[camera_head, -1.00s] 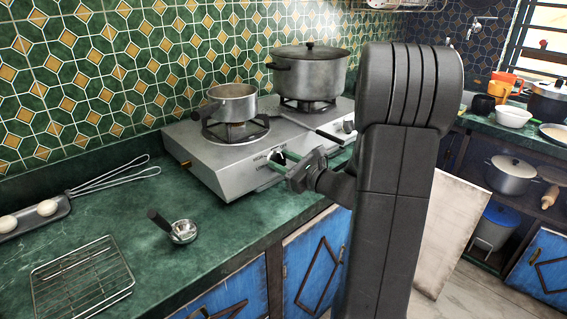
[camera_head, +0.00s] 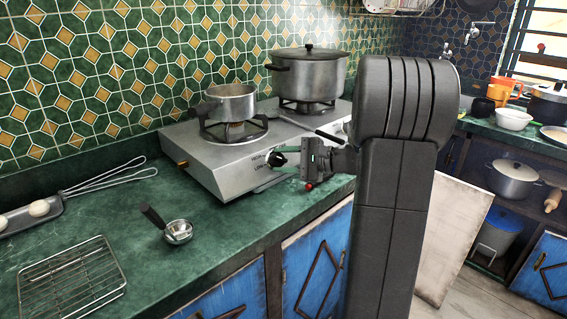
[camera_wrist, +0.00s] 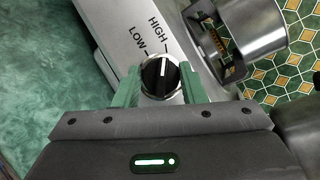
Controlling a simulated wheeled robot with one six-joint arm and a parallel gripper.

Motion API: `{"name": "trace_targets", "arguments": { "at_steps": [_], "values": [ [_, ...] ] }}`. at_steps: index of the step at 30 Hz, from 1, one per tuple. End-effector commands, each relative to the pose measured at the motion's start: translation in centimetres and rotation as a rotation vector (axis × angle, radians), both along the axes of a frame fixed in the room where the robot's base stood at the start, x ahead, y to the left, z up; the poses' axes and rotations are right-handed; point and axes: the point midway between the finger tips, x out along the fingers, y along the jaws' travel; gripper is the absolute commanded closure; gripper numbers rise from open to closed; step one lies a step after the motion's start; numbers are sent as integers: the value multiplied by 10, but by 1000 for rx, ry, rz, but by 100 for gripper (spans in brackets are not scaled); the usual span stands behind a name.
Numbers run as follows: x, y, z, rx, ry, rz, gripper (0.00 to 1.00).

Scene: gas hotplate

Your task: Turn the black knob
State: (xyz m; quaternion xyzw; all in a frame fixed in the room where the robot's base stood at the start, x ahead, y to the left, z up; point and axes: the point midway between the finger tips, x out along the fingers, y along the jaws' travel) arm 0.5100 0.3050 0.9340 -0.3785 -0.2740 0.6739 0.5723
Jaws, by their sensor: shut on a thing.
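The black knob (camera_head: 276,158) is on the sloped front of the silver gas hotplate (camera_head: 225,168), below the small pot. In the wrist view the knob (camera_wrist: 158,77) has a silver ring and a white line pointing roughly up, near the printed LOW and HIGH marks. My gripper (camera_head: 281,158) has its green fingers on either side of the knob. The wrist view shows the fingers (camera_wrist: 159,82) closed against its left and right sides. The lower edge of the knob is partly hidden by the gripper body.
A small pot (camera_head: 233,102) and a large lidded pot (camera_head: 308,75) stand on the burners. A pan handle (camera_head: 310,127) lies across the hotplate top above my gripper. A ladle (camera_head: 177,230) and a wire rack (camera_head: 72,279) lie on the green counter.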

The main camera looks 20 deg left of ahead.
Motion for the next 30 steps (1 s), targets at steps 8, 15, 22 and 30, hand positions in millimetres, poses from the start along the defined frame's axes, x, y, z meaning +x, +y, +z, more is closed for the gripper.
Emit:
{"name": "trace_targets", "arguments": {
  "at_steps": [8,15,22,30],
  "values": [
    [1,1,2,-86,-209,135,86],
    [2,1,3,-150,-363,236,86],
    [2,1,3,-194,-467,302,86],
    [2,1,3,-219,-527,341,86]
  ]
}}
